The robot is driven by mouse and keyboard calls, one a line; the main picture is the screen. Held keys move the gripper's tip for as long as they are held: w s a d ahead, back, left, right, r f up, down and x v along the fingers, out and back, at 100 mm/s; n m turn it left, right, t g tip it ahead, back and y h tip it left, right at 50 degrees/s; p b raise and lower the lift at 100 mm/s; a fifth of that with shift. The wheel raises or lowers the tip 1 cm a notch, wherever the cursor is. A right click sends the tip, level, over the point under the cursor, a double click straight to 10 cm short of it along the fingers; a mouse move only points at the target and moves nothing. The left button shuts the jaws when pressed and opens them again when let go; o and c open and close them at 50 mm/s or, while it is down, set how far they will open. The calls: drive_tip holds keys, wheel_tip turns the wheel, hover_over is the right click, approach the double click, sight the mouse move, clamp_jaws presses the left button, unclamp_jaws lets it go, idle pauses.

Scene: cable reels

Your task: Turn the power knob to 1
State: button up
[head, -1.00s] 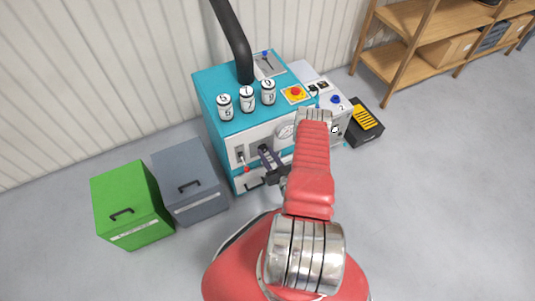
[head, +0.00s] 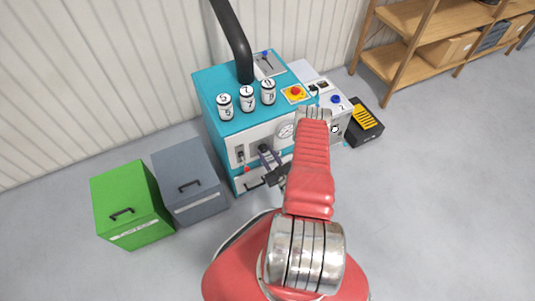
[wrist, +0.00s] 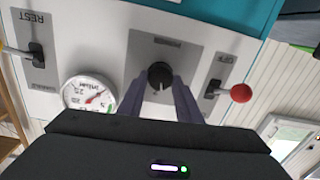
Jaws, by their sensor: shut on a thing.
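The power knob (wrist: 160,74) is a round black knob on a grey plate in the wrist view. A small pale mark shows on its lower side in that picture. The lettering on the plate is too blurred to read. My gripper (wrist: 159,92) has its two dark purple fingers on either side of the knob, shut on it. In the head view the knob (head: 264,148) shows on the front of the teal machine (head: 224,135), with my gripper (head: 270,156) at it. My red arm covers part of the front panel.
In the wrist view a pressure gauge (wrist: 88,94) and a REST lever (wrist: 36,52) lie left, and a red-balled lever (wrist: 240,93) lies close right. Grey (head: 188,178) and green (head: 130,205) bins stand left of the machine.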

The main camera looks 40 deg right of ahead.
drive_tip(key=n, duration=0.6)
drive_tip(key=shift+a, duration=0.1)
drive_tip(key=shift+n, duration=0.3)
drive_tip(key=o, duration=1)
drive_tip(key=shift+o, duration=0.2)
drive_tip(key=v, duration=1.3)
drive_tip(key=shift+s+a, duration=0.2)
drive_tip(key=shift+s, duration=0.15)
